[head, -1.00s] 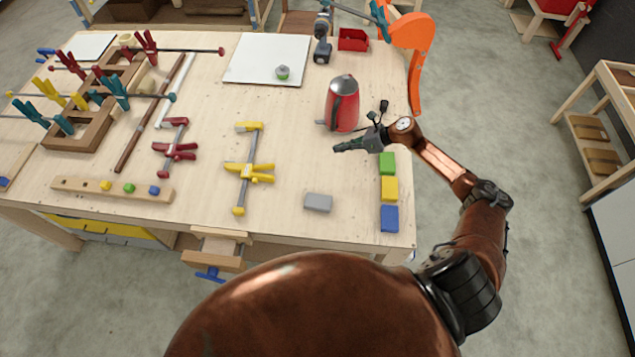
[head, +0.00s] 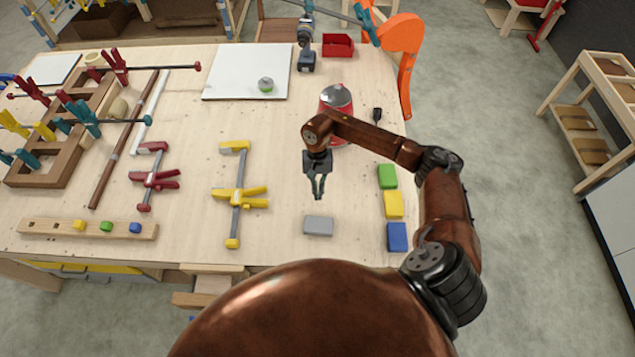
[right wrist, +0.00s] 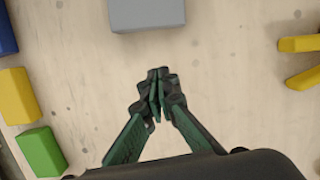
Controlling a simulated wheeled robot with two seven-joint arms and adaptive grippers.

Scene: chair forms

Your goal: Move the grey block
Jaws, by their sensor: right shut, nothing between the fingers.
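The grey block (head: 318,225) lies flat on the wooden workbench, near its front edge. It also shows at the top of the right wrist view (right wrist: 147,14), partly cut off by the frame's edge. My right gripper (head: 318,196) points down just behind the block, apart from it. In the right wrist view its fingertips (right wrist: 157,80) meet with nothing between them, and bare wood shows between them and the block. My left gripper is not in view.
Green (head: 387,176), yellow (head: 393,205) and blue (head: 397,237) blocks stand in a row to the right. A yellow clamp (head: 238,195) lies to the left. A red kettle (head: 337,100) stands behind my right gripper, partly hidden by my arm. Bare wood surrounds the grey block.

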